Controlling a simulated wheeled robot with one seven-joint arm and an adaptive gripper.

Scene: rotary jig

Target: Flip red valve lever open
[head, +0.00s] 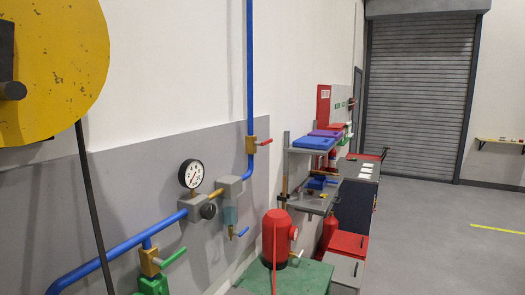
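A red valve lever (265,142) sits on a brass valve body (251,146) on the vertical blue pipe (250,70) by the wall, near the middle of the head view. The lever points out to the right, across the line of the pipe. Nothing touches it. My gripper is not in view.
A green lever (174,256) and a small blue lever (243,232) are lower on the pipework, near a round gauge (192,174). A yellow reel (62,60) is at upper left. A red tank (277,236) stands on a green surface (292,280). Shelves (308,203) line the wall; the right floor (440,235) is clear.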

